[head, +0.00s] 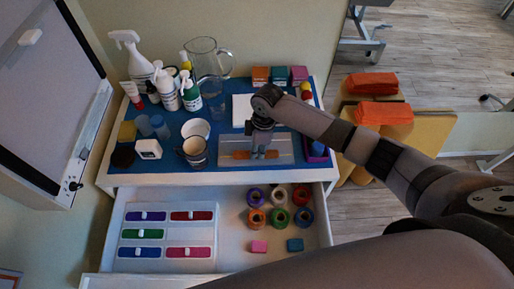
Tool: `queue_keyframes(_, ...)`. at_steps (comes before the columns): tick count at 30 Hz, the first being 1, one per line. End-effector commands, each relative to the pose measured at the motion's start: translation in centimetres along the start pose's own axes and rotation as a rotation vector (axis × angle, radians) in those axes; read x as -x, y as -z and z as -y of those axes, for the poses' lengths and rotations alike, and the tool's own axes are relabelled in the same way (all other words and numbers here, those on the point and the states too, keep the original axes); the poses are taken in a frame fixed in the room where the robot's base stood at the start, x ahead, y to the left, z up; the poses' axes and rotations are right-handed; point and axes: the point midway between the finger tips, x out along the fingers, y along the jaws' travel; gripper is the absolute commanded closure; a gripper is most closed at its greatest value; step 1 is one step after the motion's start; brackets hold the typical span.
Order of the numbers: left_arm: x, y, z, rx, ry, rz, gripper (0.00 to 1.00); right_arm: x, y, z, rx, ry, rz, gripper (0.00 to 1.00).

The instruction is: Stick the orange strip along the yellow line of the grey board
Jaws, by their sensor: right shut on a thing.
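The grey board (284,144) lies flat near the front edge of the blue cabinet top. The orange strip (239,154) shows low over the board, running roughly left to right. My right gripper (264,155) comes down from above, its fingers shut on the strip. I cannot tell whether the strip touches the board or is just above it. The yellow line is not clearly seen; the strip and gripper cover the middle of the board. My left gripper is out of view.
A glass mug (194,152) and a white bowl (196,128) stand left of the board. Bottles and a glass jug (207,65) are behind. A purple tray (316,153) sits at right. The open drawer (230,246) below holds tape rolls and colored blocks.

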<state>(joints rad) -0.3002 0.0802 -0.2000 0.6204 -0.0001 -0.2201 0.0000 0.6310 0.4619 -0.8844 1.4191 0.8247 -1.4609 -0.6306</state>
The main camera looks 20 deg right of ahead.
Motion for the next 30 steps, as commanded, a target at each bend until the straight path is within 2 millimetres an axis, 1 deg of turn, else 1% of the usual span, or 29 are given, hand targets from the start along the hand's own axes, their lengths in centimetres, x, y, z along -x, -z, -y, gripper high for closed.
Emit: queue_keyframes(30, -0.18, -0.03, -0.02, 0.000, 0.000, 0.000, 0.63, -0.56, -0.06, 0.01, 0.000, 0.000, 0.000, 0.91)
